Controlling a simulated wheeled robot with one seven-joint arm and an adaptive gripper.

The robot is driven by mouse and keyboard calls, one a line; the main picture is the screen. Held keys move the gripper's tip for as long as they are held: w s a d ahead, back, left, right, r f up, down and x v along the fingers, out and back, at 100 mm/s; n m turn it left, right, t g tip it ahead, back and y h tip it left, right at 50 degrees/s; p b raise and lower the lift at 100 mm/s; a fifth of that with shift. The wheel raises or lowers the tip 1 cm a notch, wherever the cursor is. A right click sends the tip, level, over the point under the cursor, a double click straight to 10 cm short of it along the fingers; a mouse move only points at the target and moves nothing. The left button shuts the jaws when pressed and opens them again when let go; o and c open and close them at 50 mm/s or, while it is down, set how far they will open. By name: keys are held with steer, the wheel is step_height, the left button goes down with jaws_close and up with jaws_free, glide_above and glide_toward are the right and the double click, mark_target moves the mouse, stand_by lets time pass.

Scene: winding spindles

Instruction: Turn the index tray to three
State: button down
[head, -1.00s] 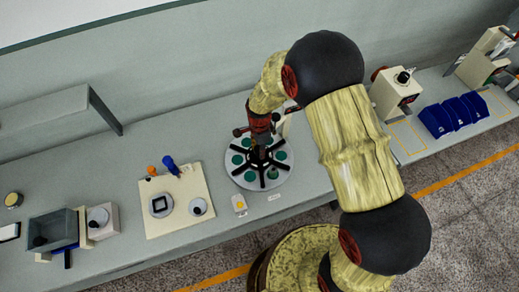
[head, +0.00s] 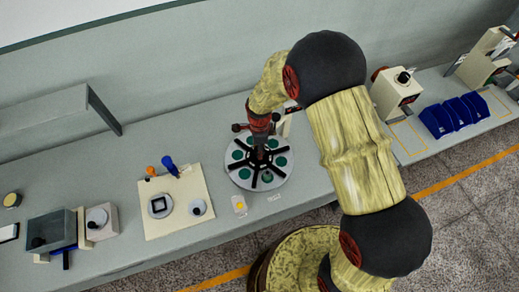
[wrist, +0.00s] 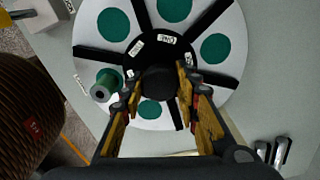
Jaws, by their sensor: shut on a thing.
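The index tray (head: 233,175) is a round white disc on the bench with black spokes, green round pads and a dark hub. It fills the upper part of the wrist view (wrist: 228,22). Small white labels sit around the hub; I cannot read them surely. My gripper (wrist: 158,78) points down over the hub, its fingers shut on the dark central knob (wrist: 158,88). In the head view my gripper (head: 259,146) hides much of the hub. A small grey-green spool (wrist: 104,86) stands on one pad, at the tray's near side in the head view (head: 267,176).
A yellow-marked card (head: 239,206) and a small label plate (head: 274,198) lie before the tray. A cream board (head: 180,222) with round parts lies left. Blue bins (head: 452,115) and a cream machine (head: 396,93) stand right.

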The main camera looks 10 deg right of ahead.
stand_by(0.3)
steer(key=c, duration=1.3)
jaws_free()
steer(key=shift+r, duration=0.15)
step_height(320, 180, up, 12)
steer(key=shift+f, duration=0.15)
